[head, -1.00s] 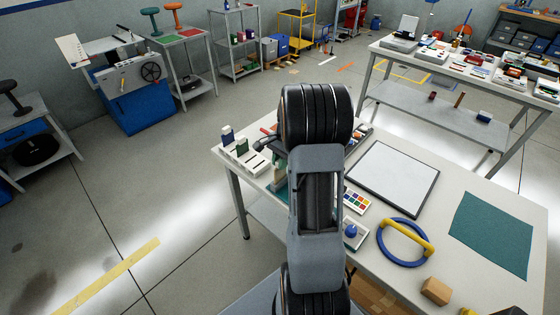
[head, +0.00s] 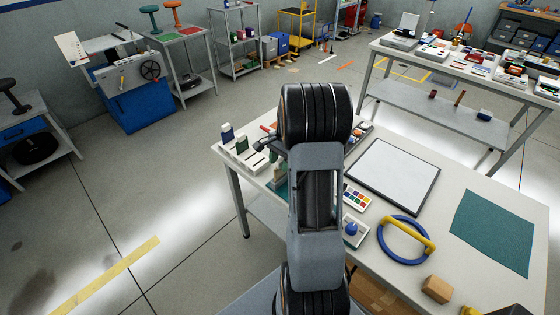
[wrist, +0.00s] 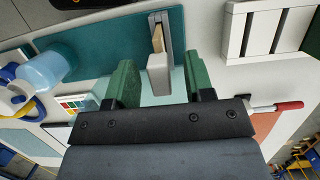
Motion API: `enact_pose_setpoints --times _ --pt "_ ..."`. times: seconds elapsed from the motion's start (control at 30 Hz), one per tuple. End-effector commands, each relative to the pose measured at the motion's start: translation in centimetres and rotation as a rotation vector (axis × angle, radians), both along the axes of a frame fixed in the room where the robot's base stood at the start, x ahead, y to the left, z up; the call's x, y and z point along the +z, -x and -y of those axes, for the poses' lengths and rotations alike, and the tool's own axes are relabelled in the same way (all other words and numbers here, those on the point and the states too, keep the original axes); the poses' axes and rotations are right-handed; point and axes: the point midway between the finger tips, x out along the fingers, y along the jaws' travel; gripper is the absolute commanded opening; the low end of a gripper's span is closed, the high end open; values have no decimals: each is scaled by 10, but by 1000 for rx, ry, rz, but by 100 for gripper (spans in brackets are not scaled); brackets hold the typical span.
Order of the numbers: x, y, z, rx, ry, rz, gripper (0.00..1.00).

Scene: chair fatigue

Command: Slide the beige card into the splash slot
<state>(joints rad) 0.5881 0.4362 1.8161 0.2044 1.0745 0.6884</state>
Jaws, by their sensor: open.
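My gripper (wrist: 158,86) is open in the wrist view, its green fingers apart. Between and just beyond the fingertips stands a pale grey-beige upright piece with a narrow beige part (wrist: 157,39) behind it, which I take to be the beige card. It stands by a grey holder (wrist: 167,30) on a teal mat (wrist: 105,45), and the fingers do not visibly grip it. A white slotted rack (wrist: 285,12) is at upper right; it also shows in the head view (head: 256,165). I cannot tell which slot is the splash slot.
A blue cup-like object (wrist: 42,68) and a paint palette (wrist: 75,103) lie left of the fingers. A red-handled tool (wrist: 280,106) is at right. On the table are a framed white board (head: 395,172), a blue ring (head: 385,245) and a wooden block (head: 437,288).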

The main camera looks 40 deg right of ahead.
Motion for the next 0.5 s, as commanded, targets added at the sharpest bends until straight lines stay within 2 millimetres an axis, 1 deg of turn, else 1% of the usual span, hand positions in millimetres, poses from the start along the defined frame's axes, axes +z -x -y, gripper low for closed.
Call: enact_pose_setpoints --times 0.13,0.27,0.5 --pt "5 -1 2 0 2 2 48" --pt "22 -2 6 -1 3 5 48" --pt "70 -4 18 0 3 4 48"
